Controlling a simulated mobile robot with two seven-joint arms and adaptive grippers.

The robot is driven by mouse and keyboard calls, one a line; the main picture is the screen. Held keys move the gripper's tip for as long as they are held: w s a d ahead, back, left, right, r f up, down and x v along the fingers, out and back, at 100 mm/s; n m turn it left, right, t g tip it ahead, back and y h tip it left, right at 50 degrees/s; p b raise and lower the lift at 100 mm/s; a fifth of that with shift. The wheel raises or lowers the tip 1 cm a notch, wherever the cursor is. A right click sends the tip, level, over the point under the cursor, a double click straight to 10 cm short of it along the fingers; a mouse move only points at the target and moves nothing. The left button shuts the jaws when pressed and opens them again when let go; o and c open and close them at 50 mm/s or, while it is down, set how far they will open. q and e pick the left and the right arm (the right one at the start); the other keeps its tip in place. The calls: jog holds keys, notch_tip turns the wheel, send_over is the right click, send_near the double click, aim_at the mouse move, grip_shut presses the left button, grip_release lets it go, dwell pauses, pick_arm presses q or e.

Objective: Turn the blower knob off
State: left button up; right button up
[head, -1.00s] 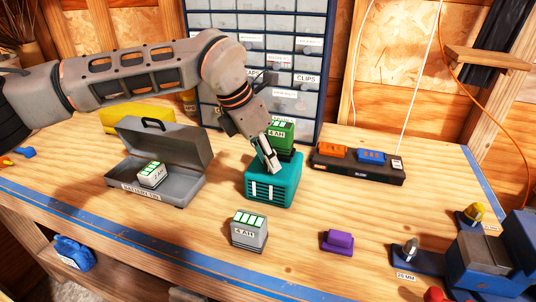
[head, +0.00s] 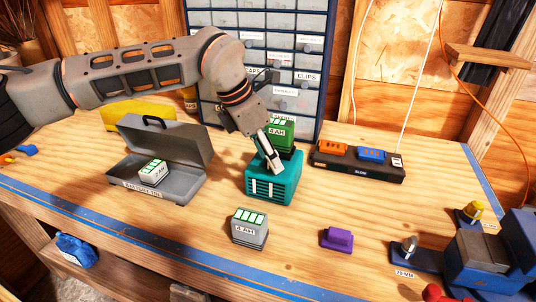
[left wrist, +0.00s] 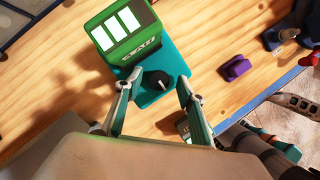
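The teal blower (head: 270,190) stands on the workbench with a green 4 AH battery (head: 281,131) on its back part. In the left wrist view, the dark round knob (left wrist: 156,82) is on the blower's teal top, in front of the green battery (left wrist: 127,32). My left gripper (left wrist: 159,78) is open, with one finger on each side of the knob and visible space between. In the head view, my left gripper (head: 274,163) points down over the blower's top and hides the knob.
A grey battery tin (head: 185,190) stands open at left with a battery inside. A grey 4 AH battery (head: 249,227) and a purple block (head: 337,239) lie in front. A black charger strip (head: 385,172) is at right; a drawer cabinet (head: 300,95) stands behind.

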pick_arm(q)
jog(key=shift+a, duration=0.1)
jog(key=v, duration=1.2)
